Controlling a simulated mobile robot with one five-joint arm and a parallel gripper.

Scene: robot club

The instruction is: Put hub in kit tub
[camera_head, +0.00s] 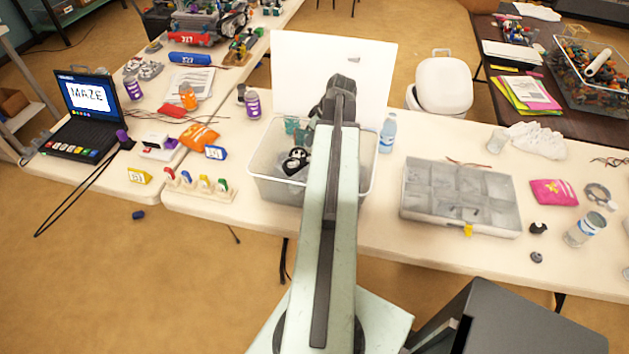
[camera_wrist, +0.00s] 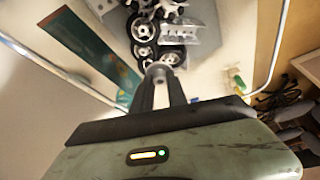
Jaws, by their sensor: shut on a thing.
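The kit tub (camera_head: 261,186) is a clear bin on the table with a white lid raised at its back. Wheels (camera_head: 295,161) and other parts lie in it. My arm reaches over the tub in the head view and hides its right part and my gripper's fingertips. In the wrist view my gripper (camera_wrist: 160,76) is shut on a small grey round piece with a hole, which looks like the hub (camera_wrist: 158,69). The hub is over the tub's inside, above black-and-white wheels (camera_wrist: 145,30). The tub's rim (camera_wrist: 272,72) runs along the right.
A teal plate (camera_wrist: 92,45) stands inside the tub at left in the wrist view. A water bottle (camera_head: 387,134) stands right of the tub. A compartment case (camera_head: 460,196) lies farther right. A screwdriver rack (camera_head: 198,200) and orange pouch (camera_head: 199,137) are left.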

